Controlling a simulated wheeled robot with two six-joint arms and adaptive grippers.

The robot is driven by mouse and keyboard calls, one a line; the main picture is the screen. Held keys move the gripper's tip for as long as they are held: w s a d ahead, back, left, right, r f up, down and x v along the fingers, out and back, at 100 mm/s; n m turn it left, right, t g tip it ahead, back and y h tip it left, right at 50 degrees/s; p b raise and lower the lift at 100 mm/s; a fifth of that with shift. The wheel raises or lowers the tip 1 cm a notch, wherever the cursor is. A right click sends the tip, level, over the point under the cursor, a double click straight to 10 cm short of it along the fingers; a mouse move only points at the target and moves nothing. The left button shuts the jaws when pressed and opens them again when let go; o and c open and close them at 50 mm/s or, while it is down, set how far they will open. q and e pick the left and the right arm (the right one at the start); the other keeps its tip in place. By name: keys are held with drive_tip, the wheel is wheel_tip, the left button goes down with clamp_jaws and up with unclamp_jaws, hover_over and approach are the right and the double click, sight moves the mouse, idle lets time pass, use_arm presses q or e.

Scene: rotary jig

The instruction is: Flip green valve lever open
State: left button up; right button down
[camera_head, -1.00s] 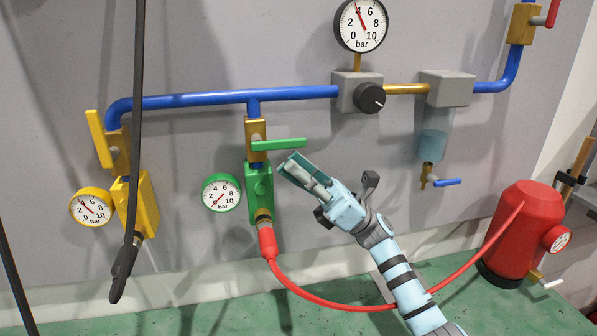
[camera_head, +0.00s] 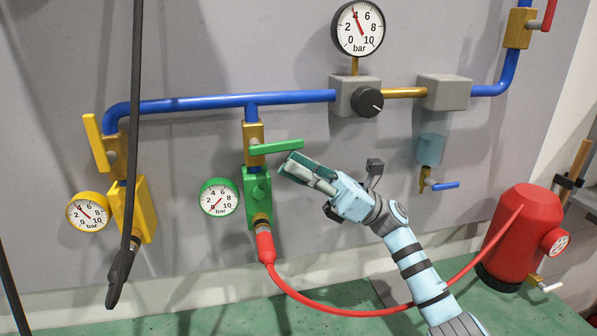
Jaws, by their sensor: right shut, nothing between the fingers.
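The green valve lever (camera_head: 277,146) sticks out to the right, nearly level, from the brass valve body (camera_head: 253,137) on the branch below the blue pipe. The green block (camera_head: 257,198) with its green-rimmed gauge (camera_head: 220,198) sits below it. My right gripper (camera_head: 287,167) is shut and empty. Its tips are just below the lever's outer half, close to it; I cannot tell whether they touch. My left gripper is not in view.
The yellow lever (camera_head: 96,142) stands upright at left. A black hanging cable (camera_head: 136,90) crosses in front there. A red hose (camera_head: 335,311) runs from the green block to the red tank (camera_head: 520,235). A regulator knob (camera_head: 368,100) sits above right.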

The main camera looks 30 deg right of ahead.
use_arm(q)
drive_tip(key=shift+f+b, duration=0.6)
use_arm(e)
drive_tip(key=shift+s+d+r+g+h, duration=0.1)
drive_tip(key=shift+d+r+g+h, duration=0.15)
drive_tip(key=shift+r+h, duration=0.7)
drive_tip(key=shift+d+r+g+h, duration=0.2)
drive_tip(key=shift+r+h, duration=0.25)
drive_tip(key=shift+r, duration=0.95)
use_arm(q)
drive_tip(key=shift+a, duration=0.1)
